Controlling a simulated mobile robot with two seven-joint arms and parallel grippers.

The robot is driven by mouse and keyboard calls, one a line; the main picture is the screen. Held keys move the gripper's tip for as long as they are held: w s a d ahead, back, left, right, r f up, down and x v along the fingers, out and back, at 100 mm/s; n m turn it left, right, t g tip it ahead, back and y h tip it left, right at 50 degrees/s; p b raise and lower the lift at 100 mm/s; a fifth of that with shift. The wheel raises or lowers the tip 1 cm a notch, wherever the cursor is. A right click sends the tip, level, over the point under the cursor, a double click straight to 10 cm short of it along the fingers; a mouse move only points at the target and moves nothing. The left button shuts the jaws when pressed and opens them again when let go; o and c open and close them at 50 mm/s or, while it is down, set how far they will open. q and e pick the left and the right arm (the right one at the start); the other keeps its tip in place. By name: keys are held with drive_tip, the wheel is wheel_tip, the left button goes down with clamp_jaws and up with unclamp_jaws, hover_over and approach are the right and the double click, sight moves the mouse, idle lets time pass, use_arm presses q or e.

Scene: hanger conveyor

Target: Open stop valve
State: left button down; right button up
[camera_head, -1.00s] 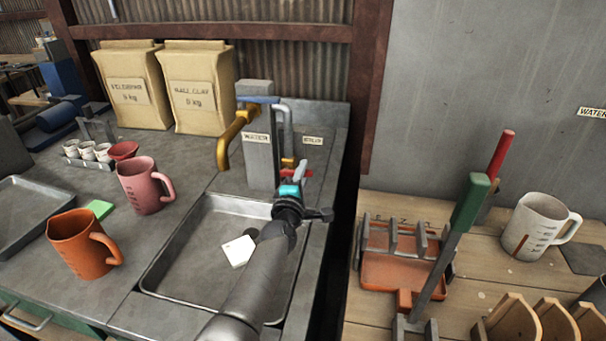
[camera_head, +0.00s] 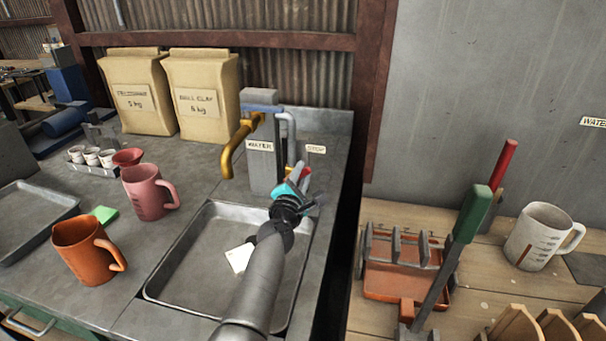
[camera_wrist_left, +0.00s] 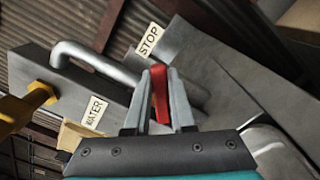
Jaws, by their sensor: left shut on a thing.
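The stop valve's red handle (camera_head: 306,173) is at the right side of the grey water post (camera_head: 262,165), behind the sink tray. It also shows in the left wrist view (camera_wrist_left: 159,92), upright between my two fingers. A small STOP label (camera_head: 316,149) is beside it, and the label also shows in the wrist view (camera_wrist_left: 150,39). My left gripper (camera_head: 298,177) reaches over the tray and is shut on the red handle. The fingers hide part of the handle and the valve body. My right gripper is not in view.
A yellow spout (camera_head: 235,150) and a grey pipe (camera_head: 291,135) flank the post. The metal sink tray (camera_head: 190,255) lies below, holding a small white piece. Pink (camera_head: 145,188) and orange mugs (camera_head: 82,252) stand left. A green-handled lever (camera_head: 470,215) stands on the right bench.

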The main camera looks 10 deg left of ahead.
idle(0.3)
use_arm(q)
drive_tip(key=c, duration=0.8)
unclamp_jaws()
drive_tip(key=shift+o, duration=0.2)
drive_tip(key=shift+s+p, duration=0.4)
drive_tip(key=shift+s, duration=0.15)
drive_tip(key=s+p, duration=0.4)
drive_tip(key=s, duration=1)
drive_tip(key=shift+s, duration=0.1)
